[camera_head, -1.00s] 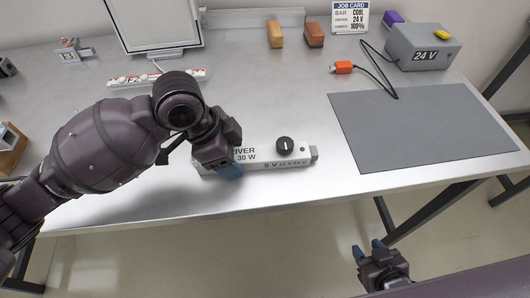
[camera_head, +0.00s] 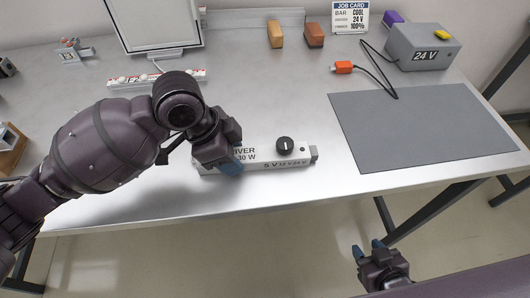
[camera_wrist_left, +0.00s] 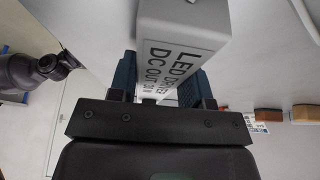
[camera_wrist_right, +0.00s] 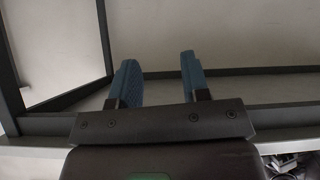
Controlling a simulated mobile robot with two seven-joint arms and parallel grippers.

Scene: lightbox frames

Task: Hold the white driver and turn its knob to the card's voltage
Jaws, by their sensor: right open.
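The white driver (camera_head: 268,163) lies near the table's front edge, with a black knob (camera_head: 285,144) on top near its right end. Voltage marks run along its front face, too small to read surely. The knob's white pointer line is small. The job card (camera_head: 350,17) at the back reads 24 V for the driver. My left gripper (camera_head: 230,160) is on the driver's left part; in the left wrist view its fingers (camera_wrist_left: 160,85) are on both sides of the driver, seemingly touching it. My right gripper (camera_head: 371,250) is open and empty in front of the table, below its edge.
A grey box marked 24 V (camera_head: 424,47) with a cable and orange plug (camera_head: 343,67) stands at the back right. A grey mat (camera_head: 420,125) lies right of the driver. Brown and purple blocks and a white light strip (camera_head: 160,78) sit behind.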

